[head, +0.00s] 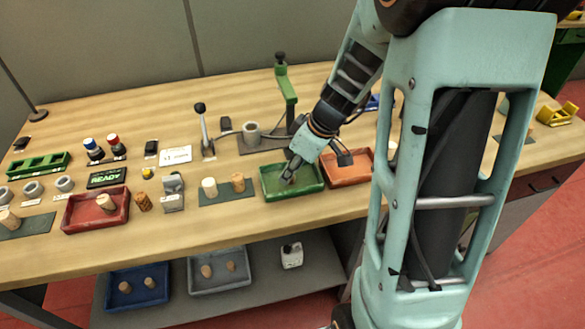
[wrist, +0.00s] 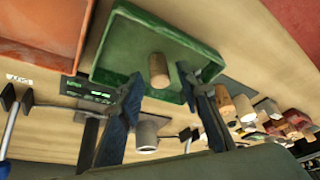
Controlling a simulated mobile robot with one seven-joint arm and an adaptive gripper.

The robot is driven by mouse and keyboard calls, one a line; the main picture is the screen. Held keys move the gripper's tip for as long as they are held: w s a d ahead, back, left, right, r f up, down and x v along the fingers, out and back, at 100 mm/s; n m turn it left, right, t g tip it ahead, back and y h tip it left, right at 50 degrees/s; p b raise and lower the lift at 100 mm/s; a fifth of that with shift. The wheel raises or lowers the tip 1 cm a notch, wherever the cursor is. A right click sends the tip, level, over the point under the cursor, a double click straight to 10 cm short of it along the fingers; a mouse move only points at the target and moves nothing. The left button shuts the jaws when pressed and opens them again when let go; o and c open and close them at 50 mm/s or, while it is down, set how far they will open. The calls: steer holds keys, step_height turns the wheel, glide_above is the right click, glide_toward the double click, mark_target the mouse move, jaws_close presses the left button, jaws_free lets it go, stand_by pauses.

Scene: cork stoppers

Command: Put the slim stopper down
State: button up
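A cork stopper (wrist: 158,69) shows in the wrist view against the green tray (wrist: 125,45); it looks narrow and is likely the slim stopper. My gripper (wrist: 158,78) has its two fingertips on either side of it, with a visible gap on both sides, so it is open. I cannot tell whether the stopper stands on the tray floor or leans. In the head view my gripper (head: 290,168) points down into the green tray (head: 271,194), and its fingers mostly hide the stopper.
An orange tray (head: 347,182) adjoins the green tray on the right. Left are a mat (head: 226,195) with a pale stopper (head: 209,187) and a cork stopper (head: 238,182), and a red tray (head: 94,223). A lever press (head: 283,85) stands behind. The lower shelf holds blue and grey trays.

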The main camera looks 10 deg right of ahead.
steer(key=shift+r, duration=0.15)
steer(key=shift+r+p, duration=0.25)
steer(key=shift+p, duration=0.1)
steer(key=v, duration=1.1)
steer(key=shift+s+r+p, duration=0.15)
steer(key=shift+r+p, duration=0.05)
steer(key=shift+p, duration=0.15)
steer(key=shift+d, duration=0.1)
